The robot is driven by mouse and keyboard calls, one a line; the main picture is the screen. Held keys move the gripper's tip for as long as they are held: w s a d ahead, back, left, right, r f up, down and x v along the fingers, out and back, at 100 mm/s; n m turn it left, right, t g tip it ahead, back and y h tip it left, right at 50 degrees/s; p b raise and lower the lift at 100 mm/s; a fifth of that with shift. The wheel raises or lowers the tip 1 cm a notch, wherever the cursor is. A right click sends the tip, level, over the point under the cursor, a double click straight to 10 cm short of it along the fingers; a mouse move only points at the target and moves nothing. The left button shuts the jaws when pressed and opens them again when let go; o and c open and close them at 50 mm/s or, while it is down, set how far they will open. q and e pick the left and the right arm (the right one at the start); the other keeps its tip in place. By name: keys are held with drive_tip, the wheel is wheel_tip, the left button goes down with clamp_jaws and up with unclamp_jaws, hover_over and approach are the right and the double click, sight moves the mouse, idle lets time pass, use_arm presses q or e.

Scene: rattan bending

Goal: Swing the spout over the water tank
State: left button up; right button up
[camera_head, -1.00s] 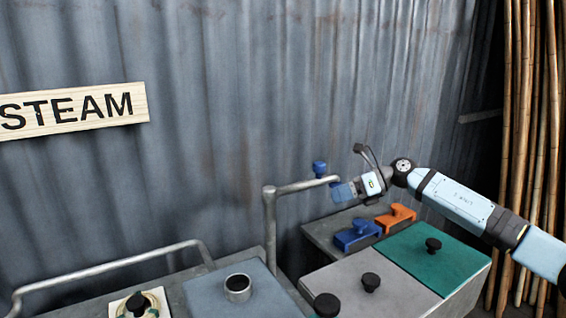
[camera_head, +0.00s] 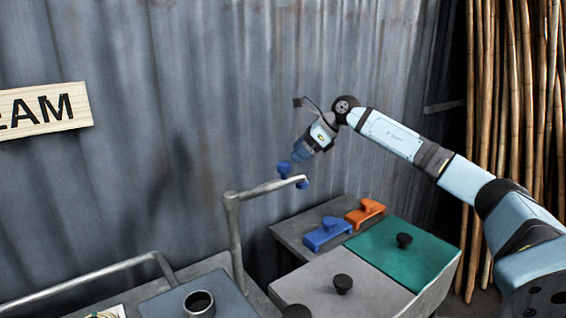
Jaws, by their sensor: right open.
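The spout (camera_head: 262,188) is a grey pipe arm on an upright post. It points right, toward the bench with the grey and teal lids. A blue knob (camera_head: 284,168) stands on the arm near its end, and a blue tip (camera_head: 302,183) is at the end. My right gripper (camera_head: 295,160) is open, tilted down, right at the blue knob; I cannot tell if it touches it. Which box is the water tank is not marked. One box has a blue-grey lid (camera_head: 165,302) with a round black-mouthed opening (camera_head: 199,303). My left gripper is not in view.
A blue clamp (camera_head: 325,236) and an orange clamp (camera_head: 365,213) lie on the grey bench. The grey lid (camera_head: 375,291) and teal lid (camera_head: 425,255) have black knobs. A grey pipe (camera_head: 95,275) runs at left. A corrugated wall stands behind; bamboo poles (camera_head: 500,130) stand at right.

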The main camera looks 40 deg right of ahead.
sight(286, 164)
drive_tip(key=p+x, duration=0.1)
drive_tip(key=x, duration=0.5)
drive_tip(key=shift+w+a+f, duration=0.15)
clamp_jaws()
